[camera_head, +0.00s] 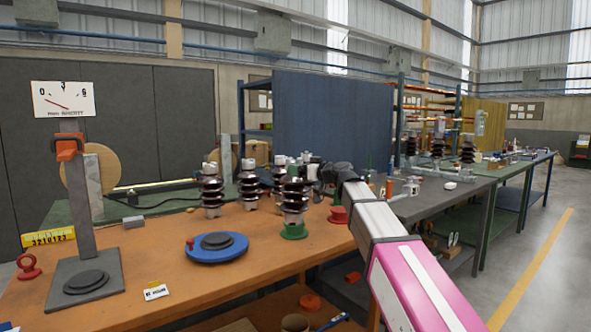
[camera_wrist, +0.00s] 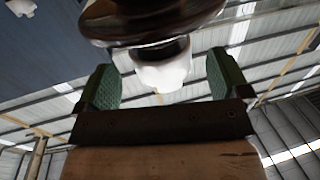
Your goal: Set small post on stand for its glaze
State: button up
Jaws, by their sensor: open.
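Several brown ribbed posts with pale metal ends stand on the orange bench: one at the left (camera_head: 211,192), one in the middle (camera_head: 249,187), and a front one (camera_head: 293,203) on a green base (camera_head: 294,231). Another is partly hidden behind. I cannot tell which is the small one. A blue round stand (camera_head: 190,250) with a dark disc on top is empty, left of the front post. My gripper (camera_head: 325,174) is beside the post tops, right of them. In the wrist view its green-padded fingers (camera_wrist: 165,88) are open, with a post's pale end (camera_wrist: 163,76) appearing between them; contact is unclear.
A grey upright fixture (camera_head: 72,205) with an orange clamp and dark disc stands at the left. A small label card (camera_head: 156,292) lies on the bench (camera_head: 235,285). A red base (camera_head: 337,214) sits near the bench's right edge. The front middle is clear.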

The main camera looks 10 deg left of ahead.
jog(key=v, duration=0.8)
jog(key=shift+f, duration=0.1)
jog(key=d+f+m+h, duration=0.1)
jog(key=d+f, duration=0.1)
jog(key=f, duration=0.4)
jog(key=d+f+m+g+h, duration=0.1)
jog(key=d+f+h, duration=0.1)
jog(key=f, duration=0.4)
jog(key=d+f+m+h, duration=0.1)
jog(key=d+f, duration=0.2)
jog(key=f, duration=0.3)
jog(key=shift+w+g+h, duration=0.1)
jog(key=shift+g+h, duration=0.2)
jog(key=s+d+f+m+g+h, duration=0.15)
jog(key=d+f, duration=0.25)
jog(key=f, duration=0.4)
jog(key=s+d+f+m+h, duration=0.2)
jog(key=d+f+h, duration=0.15)
jog(key=f, duration=0.45)
jog(key=s+d+f+m+g+h, duration=0.2)
jog(key=s+d+f+h, duration=0.1)
jog(key=s+d+f, duration=0.4)
jog(key=s+d+f+m+g+h, duration=0.3)
jog(key=s+d+f, duration=0.5)
jog(key=d+f, duration=0.4)
notch_tip(320, 180, down, 2)
jog(key=shift+s+d+f+m+g, duration=0.1)
jog(key=shift+s+d+m+g, duration=0.15)
jog(key=shift+s+m+g, duration=0.1)
jog(key=shift+c, duration=0.2)
